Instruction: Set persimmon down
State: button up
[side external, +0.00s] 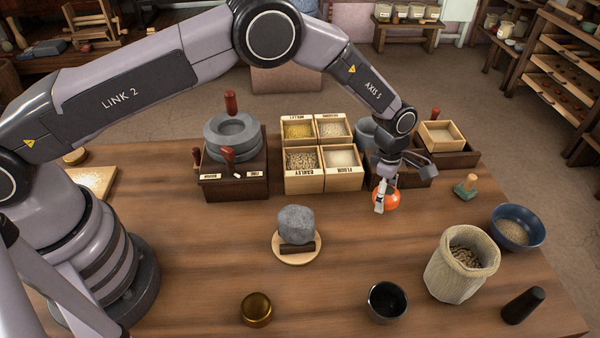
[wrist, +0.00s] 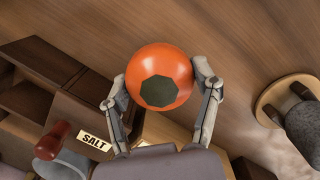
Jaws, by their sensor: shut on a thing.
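The persimmon (side external: 386,199) is orange and round, with a dark green calyx that faces the camera in the wrist view (wrist: 176,62). My gripper (side external: 383,196) is shut on it, with one finger on each side of the fruit, as the wrist view also shows (wrist: 161,84). In the side view the persimmon hangs at the right of the middle, in front of the dark wooden boxes. Whether its underside touches the table (side external: 225,250) cannot be told.
Grain boxes (side external: 323,181) and a grey quern (side external: 232,143) stand behind left. A grey stone (side external: 296,224) sits on a round board. A sack (side external: 461,266), blue bowl (side external: 516,226), dark cup (side external: 386,301) and green-based stamp (side external: 466,187) surround clear table front of my gripper.

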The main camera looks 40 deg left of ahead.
aim_at(383, 214)
jog(key=shift+w+d+f, duration=0.2)
jog(key=shift+w+f, duration=0.05)
jog(key=shift+f, duration=1.6)
jog(key=o, duration=1.2)
jog(key=shift+f, duration=0.1)
